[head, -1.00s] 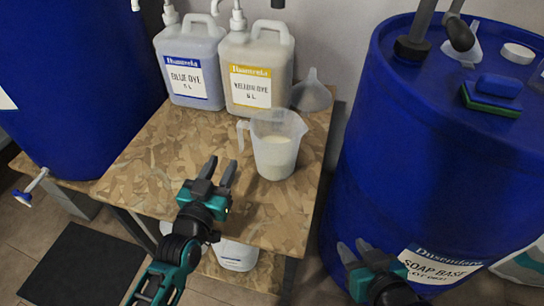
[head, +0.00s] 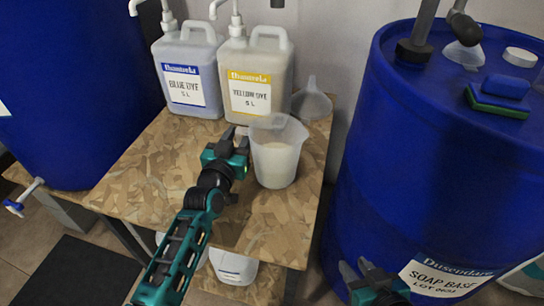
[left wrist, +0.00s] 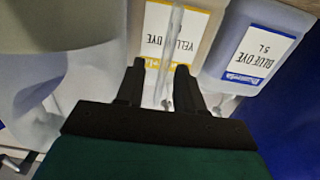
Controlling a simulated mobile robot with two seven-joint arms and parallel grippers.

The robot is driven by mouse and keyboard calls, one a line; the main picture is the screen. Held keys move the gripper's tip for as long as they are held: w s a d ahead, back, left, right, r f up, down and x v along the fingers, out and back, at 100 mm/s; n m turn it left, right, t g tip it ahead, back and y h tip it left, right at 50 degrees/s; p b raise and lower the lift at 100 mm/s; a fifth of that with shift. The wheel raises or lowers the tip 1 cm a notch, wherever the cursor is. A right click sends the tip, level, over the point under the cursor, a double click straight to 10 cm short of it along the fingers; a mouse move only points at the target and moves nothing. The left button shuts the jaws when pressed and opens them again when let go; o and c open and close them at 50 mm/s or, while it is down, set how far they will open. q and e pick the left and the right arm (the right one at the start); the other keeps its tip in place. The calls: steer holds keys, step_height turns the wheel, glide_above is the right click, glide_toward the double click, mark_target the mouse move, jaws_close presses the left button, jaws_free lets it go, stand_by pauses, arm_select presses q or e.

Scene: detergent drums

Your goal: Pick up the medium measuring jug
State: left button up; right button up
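The measuring jug (head: 277,160), translucent white with pale contents, stands upright on the wooden table. Its handle is on its left side, largely hidden in the head view by my left gripper (head: 229,142). In the left wrist view the jug's body (left wrist: 70,75) fills the left side, and a thin pale strip that looks like the handle (left wrist: 174,45) runs between the fingers of my left gripper (left wrist: 160,78). The fingers are apart, with gaps visible beside the strip. My right gripper (head: 360,274) is low beside the blue drum, its fingers apart and empty.
A blue dye container (head: 188,75) and a yellow dye container (head: 257,78) stand behind the jug, with a funnel (head: 311,101) to their right. The soap base drum (head: 415,170) stands close right of the table (head: 160,170). The table's left part is clear.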

arm_select(q)
steer(key=shift+w, duration=0.1)
steer(key=shift+c, duration=0.2)
jaws_close()
stand_by(1.1)
steer(key=shift+r, duration=0.2)
